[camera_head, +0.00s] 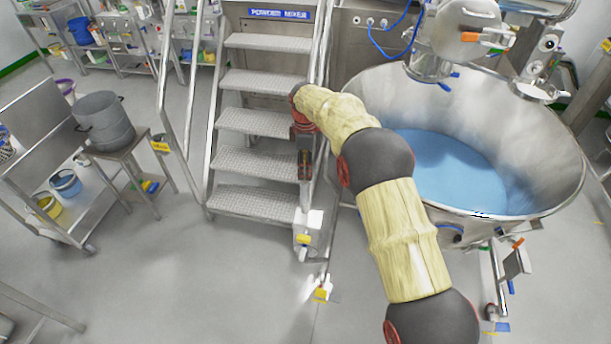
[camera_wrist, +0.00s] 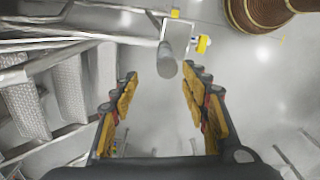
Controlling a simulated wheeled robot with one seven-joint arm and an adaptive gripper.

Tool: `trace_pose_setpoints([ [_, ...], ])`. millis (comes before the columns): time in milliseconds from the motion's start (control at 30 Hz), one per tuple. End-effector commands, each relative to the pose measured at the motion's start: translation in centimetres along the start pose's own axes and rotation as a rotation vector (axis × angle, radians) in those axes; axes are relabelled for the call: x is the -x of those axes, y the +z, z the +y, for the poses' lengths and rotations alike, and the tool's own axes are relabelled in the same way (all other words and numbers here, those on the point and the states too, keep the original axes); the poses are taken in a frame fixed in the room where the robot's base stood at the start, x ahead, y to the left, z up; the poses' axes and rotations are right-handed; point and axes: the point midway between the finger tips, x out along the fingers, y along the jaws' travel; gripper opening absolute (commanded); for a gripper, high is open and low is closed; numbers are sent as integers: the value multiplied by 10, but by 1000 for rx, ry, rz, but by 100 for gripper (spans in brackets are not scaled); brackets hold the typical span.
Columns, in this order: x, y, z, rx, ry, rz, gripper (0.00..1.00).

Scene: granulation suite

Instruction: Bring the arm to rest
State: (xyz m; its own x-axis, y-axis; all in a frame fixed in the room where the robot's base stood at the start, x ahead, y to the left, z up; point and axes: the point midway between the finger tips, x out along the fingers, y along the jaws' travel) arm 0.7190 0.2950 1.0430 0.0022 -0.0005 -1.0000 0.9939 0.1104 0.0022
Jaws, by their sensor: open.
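My arm (camera_head: 403,240) reaches from the lower right of the head view up and left, with its wrist end in front of the metal stairs. My gripper (camera_wrist: 160,92) shows in the wrist view with its two yellow-padded fingers wide apart. Nothing is between the fingers, and grey floor shows beyond them. In the head view the fingers are too small and dark against the stair side to make out clearly.
The metal stairs (camera_head: 253,121) with handrails stand just behind my wrist. A large steel bowl (camera_head: 545,165) holding blue material is close on my arm's right. A small white box with a yellow part (camera_head: 306,229) is below the wrist. A steel cart (camera_head: 95,215) stands left; floor between is clear.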

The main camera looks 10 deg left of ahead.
Motion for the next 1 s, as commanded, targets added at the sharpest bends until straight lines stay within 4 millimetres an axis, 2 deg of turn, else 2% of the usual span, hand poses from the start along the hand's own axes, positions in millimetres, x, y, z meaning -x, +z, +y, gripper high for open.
trace_pose_setpoints([
  [200,12,0,0,0,-1,0,46],
  [733,17,2,-1,-11,4,1,46],
  [867,44,18,-8,-78,27,9,46],
  [1000,90,50,-29,-220,66,24,46],
])
